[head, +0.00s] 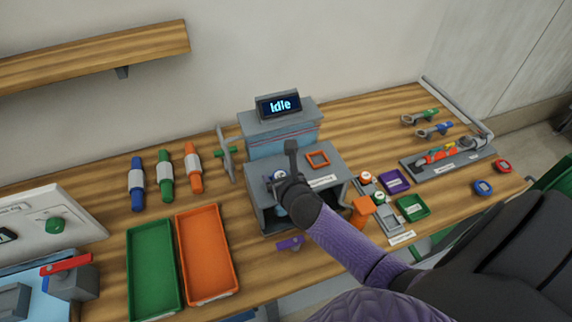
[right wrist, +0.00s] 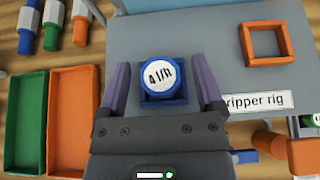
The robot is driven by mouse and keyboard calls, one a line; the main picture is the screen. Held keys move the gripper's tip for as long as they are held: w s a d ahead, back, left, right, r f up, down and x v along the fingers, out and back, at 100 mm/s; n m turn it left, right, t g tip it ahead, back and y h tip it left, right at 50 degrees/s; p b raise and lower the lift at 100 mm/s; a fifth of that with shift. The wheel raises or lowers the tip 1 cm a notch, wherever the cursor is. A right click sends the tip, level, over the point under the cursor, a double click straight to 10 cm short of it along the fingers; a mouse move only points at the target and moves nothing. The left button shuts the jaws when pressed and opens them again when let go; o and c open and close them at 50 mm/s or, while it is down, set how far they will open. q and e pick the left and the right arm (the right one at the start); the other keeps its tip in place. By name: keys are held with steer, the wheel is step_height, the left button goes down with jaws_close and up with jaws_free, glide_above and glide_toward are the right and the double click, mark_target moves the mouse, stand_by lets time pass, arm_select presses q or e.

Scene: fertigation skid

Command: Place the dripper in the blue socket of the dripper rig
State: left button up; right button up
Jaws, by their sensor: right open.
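The dripper (right wrist: 158,75), a round piece with a blue rim and a white top marked "4 l/h", shows in the right wrist view. It sits at the square blue socket (right wrist: 165,101) of the grey dripper rig (right wrist: 215,60), with the socket's front edge showing below it; how deep it is seated I cannot tell. My right gripper (right wrist: 163,80) is open, one purple finger on each side of the dripper with gaps between. In the head view my right gripper (head: 281,180) is over the left part of the rig (head: 330,168) and mostly hides the dripper. My left gripper is not in view.
An orange square socket (head: 318,159) is on the rig's right side. A display reading "Idle" (head: 279,105) stands behind. Green (head: 153,265) and orange (head: 206,252) trays lie left. More drippers (head: 366,177) and small purple (head: 394,181) and green (head: 412,207) trays are right.

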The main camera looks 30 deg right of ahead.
steer(key=p+v, duration=0.3)
steer(key=v, duration=0.9)
steer(key=s+f+m+g, duration=0.1)
steer(key=s+f+m, duration=0.1)
steer(key=f+m, duration=0.2)
steer(key=s+f+m+g+y, duration=0.1)
steer(key=s+f+m+g, duration=0.1)
steer(key=f, duration=0.5)
steer(key=s+f+m+g, duration=0.2)
steer(key=s+f+m, duration=0.2)
steer(key=f+m, duration=0.1)
steer(key=shift+a+f+m, duration=0.35)
steer(key=shift+m, duration=0.25)
steer(key=s+a+f+m+g+y, duration=0.1)
steer(key=s+a+f+m+g, duration=0.1)
steer(key=s+f+m, duration=0.3)
steer(key=s+a+f+m+g+y, duration=0.1)
steer(key=s+f+m, duration=0.5)
steer(key=s+m, duration=0.7)
steer(key=a+g, duration=0.1)
steer(key=g, duration=0.1)
steer(key=shift+s+m+g, duration=0.25)
steer(key=shift+m+g, duration=0.05)
steer(key=shift+g, duration=0.1)
steer(key=shift+s, duration=0.1)
